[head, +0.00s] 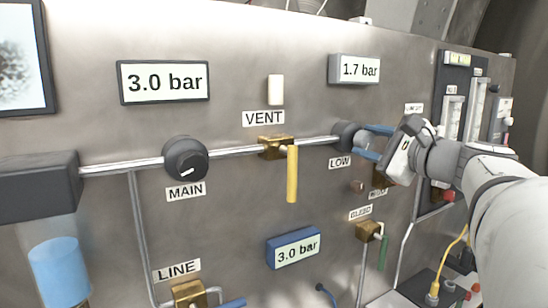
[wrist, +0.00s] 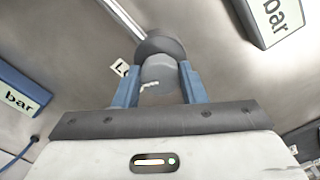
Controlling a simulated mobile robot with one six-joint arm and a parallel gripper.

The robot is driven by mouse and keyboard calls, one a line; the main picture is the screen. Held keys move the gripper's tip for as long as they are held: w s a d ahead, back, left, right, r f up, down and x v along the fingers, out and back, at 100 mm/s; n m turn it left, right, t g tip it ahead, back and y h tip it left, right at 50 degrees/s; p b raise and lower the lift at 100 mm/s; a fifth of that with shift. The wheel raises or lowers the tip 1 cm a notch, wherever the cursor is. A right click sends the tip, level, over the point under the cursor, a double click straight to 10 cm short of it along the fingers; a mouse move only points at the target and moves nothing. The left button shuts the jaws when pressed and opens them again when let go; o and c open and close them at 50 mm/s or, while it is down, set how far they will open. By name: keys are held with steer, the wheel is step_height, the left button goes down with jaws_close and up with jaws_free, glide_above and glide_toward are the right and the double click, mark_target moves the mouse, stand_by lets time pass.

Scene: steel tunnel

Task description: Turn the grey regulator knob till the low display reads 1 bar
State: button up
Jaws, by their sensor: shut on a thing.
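The grey regulator knob (head: 347,136) sits on the pipe above the LOW label (head: 340,162). My gripper (head: 372,143) reaches it from the right, its blue fingers shut on the knob's sides. In the wrist view the knob (wrist: 160,72) stands between the two blue fingers (wrist: 158,85), with a pale mark on its face. The low display (head: 359,69), above the knob, reads 1.7 bar.
The black MAIN knob (head: 185,158) is further left, under a 3.0 bar display (head: 164,82). The yellow VENT handle (head: 292,173) hangs down left of my gripper. A blue-framed 3.0 bar display (head: 293,248) and a green-handled valve (head: 370,231) are below. Gauges (head: 452,115) stand at the right.

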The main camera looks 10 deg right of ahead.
steer(key=shift+n+b, duration=0.5)
steer(key=shift+b, duration=0.05)
steer(key=o, duration=1)
steer(key=b+v, duration=0.1)
steer(key=v, duration=0.6)
steer(key=shift+s+d, duration=0.15)
steer(key=shift+s, duration=0.2)
